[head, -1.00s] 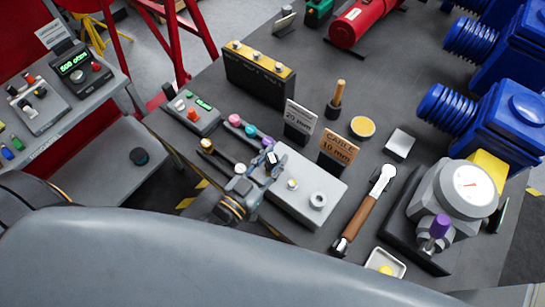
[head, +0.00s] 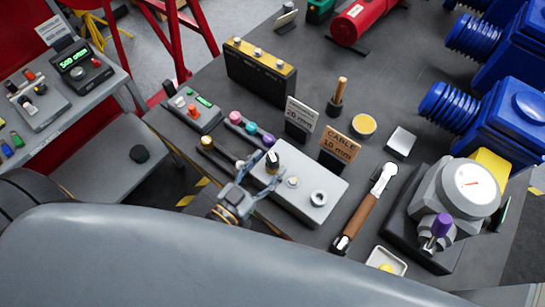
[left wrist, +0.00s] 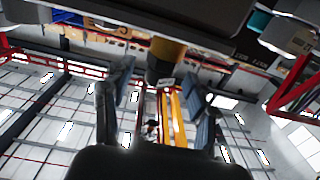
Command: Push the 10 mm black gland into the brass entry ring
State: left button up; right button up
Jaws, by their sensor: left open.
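The black gland (head: 272,161) stands upright at the left end of the grey box (head: 320,178). In the left wrist view, whose picture is upside down, the gland (left wrist: 163,68) shows as a dark cylinder against the brass entry ring (left wrist: 172,49) on the box. How deep it sits in the ring I cannot tell. My left gripper (head: 263,172) is open, with its fingers toward the gland. In the left wrist view, the left gripper's fingers (left wrist: 160,100) stand apart on either side of the gland's line, with visible gaps. My right gripper is not in view.
On the box are a small pale fitting (head: 293,182) and a round ring (head: 319,198). Rods with coloured caps (head: 235,118) lie left of it.

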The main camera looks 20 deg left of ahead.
pick_arm(q)
jog(key=v, duration=0.9)
